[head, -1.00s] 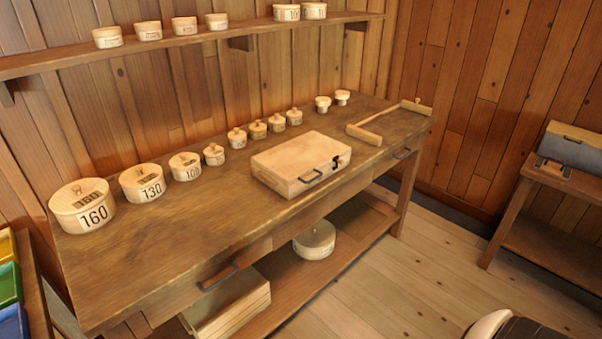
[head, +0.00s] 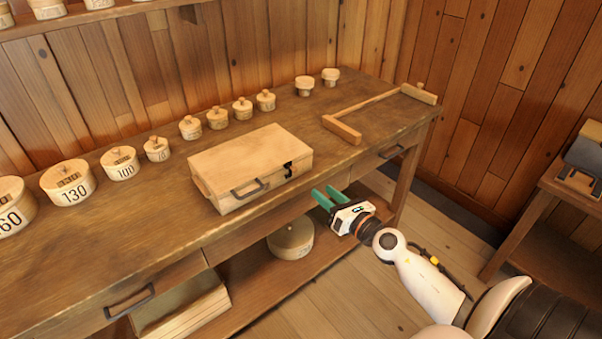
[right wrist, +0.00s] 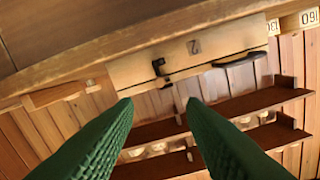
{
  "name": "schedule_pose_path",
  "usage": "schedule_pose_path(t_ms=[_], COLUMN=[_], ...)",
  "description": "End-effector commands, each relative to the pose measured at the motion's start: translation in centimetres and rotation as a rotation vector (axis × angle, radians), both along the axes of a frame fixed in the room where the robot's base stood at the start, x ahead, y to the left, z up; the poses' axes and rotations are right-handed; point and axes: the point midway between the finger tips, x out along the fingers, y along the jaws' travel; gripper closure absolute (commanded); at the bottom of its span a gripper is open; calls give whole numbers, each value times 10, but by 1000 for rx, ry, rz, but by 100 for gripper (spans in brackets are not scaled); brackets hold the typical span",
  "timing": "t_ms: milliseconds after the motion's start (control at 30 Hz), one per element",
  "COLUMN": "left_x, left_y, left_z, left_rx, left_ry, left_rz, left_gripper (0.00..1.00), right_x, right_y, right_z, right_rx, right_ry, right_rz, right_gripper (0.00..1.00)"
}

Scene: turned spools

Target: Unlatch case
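A pale wooden case (head: 248,163) lies closed on the workbench (head: 130,236), with a dark handle (head: 250,188) and a black latch (head: 289,169) on its front. In the right wrist view the latch (right wrist: 160,67) shows beyond the fingertips, beside the handle (right wrist: 240,58). My right gripper (head: 325,196) has green fingers, is open and empty, and hangs in front of the bench's front edge, to the right of and below the latch, apart from the case. My left gripper is not in view.
Round lidded boxes, such as the one marked 130 (head: 67,183), stand along the bench's left and back. A wooden bar tool (head: 342,129) lies right of the case. Drawer handles (head: 130,300) stick out from the bench front. A round box (head: 290,238) stands on the lower shelf.

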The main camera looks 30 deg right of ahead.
Motion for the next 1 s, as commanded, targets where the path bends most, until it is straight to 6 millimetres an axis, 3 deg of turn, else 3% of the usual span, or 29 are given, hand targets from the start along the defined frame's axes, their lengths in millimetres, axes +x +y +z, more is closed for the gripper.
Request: schedule_pose_path(t_ms=[300, 500, 700, 1000], left_x=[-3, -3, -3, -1], left_y=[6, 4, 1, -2], left_z=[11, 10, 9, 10], left_rx=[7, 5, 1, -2], left_ry=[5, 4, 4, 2], left_rz=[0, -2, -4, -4], left_gripper=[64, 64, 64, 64], right_x=[61, 90, 103, 104], right_y=[5, 7, 8, 8], right_z=[2, 0, 0, -1], right_rx=[5, 6, 7, 6], right_ry=[-2, -1, 1, 2], right_rz=[-2, -3, -2, -2], right_gripper=[63, 63, 63, 63])
